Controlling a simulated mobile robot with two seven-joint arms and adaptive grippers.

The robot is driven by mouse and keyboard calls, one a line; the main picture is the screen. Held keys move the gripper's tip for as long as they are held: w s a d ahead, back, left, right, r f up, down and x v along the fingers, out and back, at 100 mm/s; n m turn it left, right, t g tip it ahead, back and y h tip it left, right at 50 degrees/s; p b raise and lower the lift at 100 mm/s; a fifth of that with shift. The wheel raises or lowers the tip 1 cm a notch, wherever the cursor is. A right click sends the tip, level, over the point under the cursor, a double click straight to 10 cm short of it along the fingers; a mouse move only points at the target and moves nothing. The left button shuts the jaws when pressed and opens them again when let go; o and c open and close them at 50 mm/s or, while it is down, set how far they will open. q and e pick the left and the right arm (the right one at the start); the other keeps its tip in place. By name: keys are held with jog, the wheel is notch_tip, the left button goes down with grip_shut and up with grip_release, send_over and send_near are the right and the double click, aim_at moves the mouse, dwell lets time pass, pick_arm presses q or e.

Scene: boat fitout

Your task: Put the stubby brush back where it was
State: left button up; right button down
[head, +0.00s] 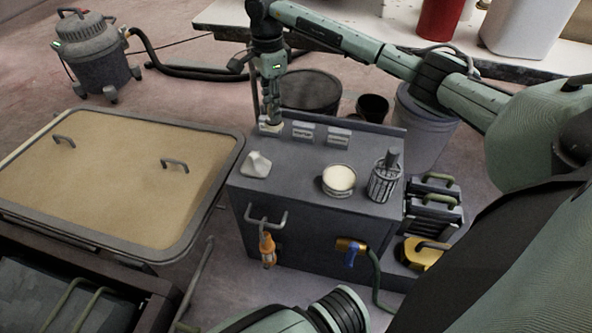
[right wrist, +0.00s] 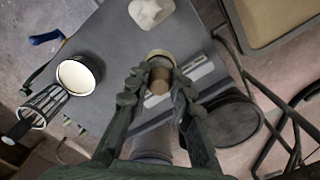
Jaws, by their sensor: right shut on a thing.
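My right gripper (head: 270,118) points down at the far left corner of the dark grey cabinet top (head: 305,165). It is shut on the stubby brush, whose round brown end (right wrist: 158,78) shows between the fingers in the right wrist view. A pale, wider part (right wrist: 160,56) shows just beyond it. In the head view the fingers hide most of the brush, and a pale part (head: 270,128) shows at the cabinet top. I cannot tell whether it touches the surface. My left gripper is not in view.
Two grey blocks with pale fronts (head: 303,132) (head: 339,137) stand right of the gripper. A dark bin (head: 311,91) stands behind the cabinet.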

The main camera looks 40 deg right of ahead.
jog(key=d+m, duration=0.1)
jog(key=w+d+m, duration=0.1)
jog(key=m, duration=0.1)
jog(key=shift+r, duration=0.15)
jog(key=shift+s+d+m, duration=0.1)
jog(key=shift+s+m, duration=0.15)
jog(key=shift+m, duration=0.05)
jog(key=s+f, duration=0.3)
jog(key=s+a+f, duration=0.1)
jog(key=s+f, duration=0.3)
jog(key=s+a+f, duration=0.1)
jog(key=s+f, duration=0.2)
jog(key=shift+s+a+f+p, duration=0.2)
jog(key=shift+s+f+p, duration=0.15)
jog(key=shift+f+p, duration=0.05)
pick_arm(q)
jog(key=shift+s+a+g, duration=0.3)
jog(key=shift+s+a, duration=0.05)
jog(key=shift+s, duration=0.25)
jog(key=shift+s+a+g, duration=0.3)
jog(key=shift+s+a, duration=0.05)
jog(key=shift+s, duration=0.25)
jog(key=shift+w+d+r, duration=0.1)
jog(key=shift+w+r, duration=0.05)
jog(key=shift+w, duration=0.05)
pick_arm(e)
jog(key=shift+f, duration=0.1)
jog(key=c, duration=1.3)
grip_release()
jog(key=shift+c, duration=0.2)
